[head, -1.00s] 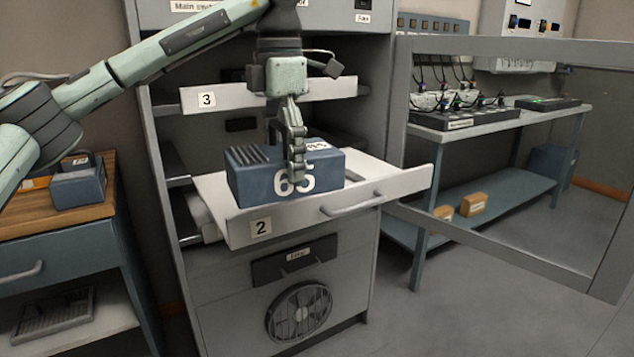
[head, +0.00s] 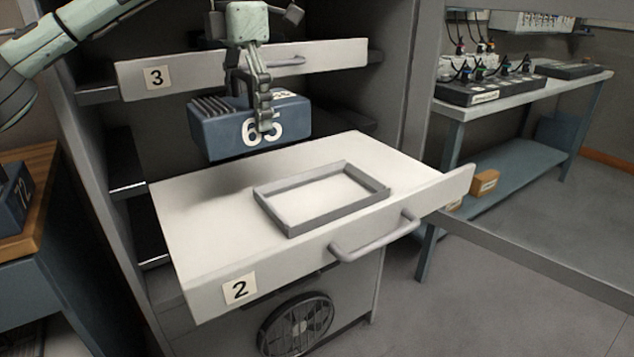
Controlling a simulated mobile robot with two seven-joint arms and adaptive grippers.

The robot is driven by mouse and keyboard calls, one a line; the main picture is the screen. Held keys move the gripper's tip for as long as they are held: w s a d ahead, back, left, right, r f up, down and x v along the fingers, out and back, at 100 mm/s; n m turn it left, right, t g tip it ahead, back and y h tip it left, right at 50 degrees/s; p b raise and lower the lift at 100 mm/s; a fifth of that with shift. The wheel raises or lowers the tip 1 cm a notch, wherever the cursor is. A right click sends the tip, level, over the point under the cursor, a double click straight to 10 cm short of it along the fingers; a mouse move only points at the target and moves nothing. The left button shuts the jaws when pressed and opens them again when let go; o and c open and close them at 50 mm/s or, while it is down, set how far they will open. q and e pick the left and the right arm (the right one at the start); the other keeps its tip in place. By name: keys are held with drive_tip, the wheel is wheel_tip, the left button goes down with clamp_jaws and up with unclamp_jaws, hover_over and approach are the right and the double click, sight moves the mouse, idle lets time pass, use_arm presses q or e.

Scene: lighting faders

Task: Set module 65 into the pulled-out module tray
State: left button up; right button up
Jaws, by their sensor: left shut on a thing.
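Module 65 (head: 225,137) is a dark blue box with a white "65" on its front and ribs on its top left. My left gripper (head: 266,122) is shut on it and holds it in the air above the back part of the pulled-out tray 2. The tray (head: 200,250) is white, with a "2" label and a handle on its front. A raised grey rectangular frame (head: 290,227) on the tray is empty and lies in front of and to the right of the module. My right gripper is not in view.
Tray 3 (head: 215,69) is just above and behind the module, close to my left gripper. A wooden-topped bench (head: 42,165) with module 72 (head: 14,200) is at the left. A mesh-like panel frame (head: 520,258) and a blue bench stand at the right.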

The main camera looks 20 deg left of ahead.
sight(277, 123)
use_arm(q)
drive_tip(key=shift+w+a+r, duration=0.1)
drive_tip(key=shift+w, duration=0.35)
drive_tip(key=d, duration=0.1)
drive_tip(key=d+f, duration=0.1)
drive_tip(key=d, duration=0.1)
drive_tip(key=d+f, duration=0.1)
drive_tip(key=shift+w+d+f, duration=0.2)
drive_tip(key=shift+w+f, duration=0.05)
drive_tip(key=d+f, duration=0.1)
drive_tip(key=d, duration=0.1)
drive_tip(key=w+d+f, duration=0.1)
drive_tip(key=d+f, duration=0.2)
drive_tip(key=d, duration=0.2)
drive_tip(key=shift+w+f, duration=0.15)
drive_tip(key=shift+w, duration=0.05)
drive_tip(key=shift+f, duration=0.5)
wheel_tip(277, 123, down, 2)
drive_tip(key=shift+f, duration=0.5)
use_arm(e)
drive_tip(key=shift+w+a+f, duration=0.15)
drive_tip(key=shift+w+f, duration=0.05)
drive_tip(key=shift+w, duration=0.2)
use_arm(q)
drive_tip(key=shift+f, duration=0.1)
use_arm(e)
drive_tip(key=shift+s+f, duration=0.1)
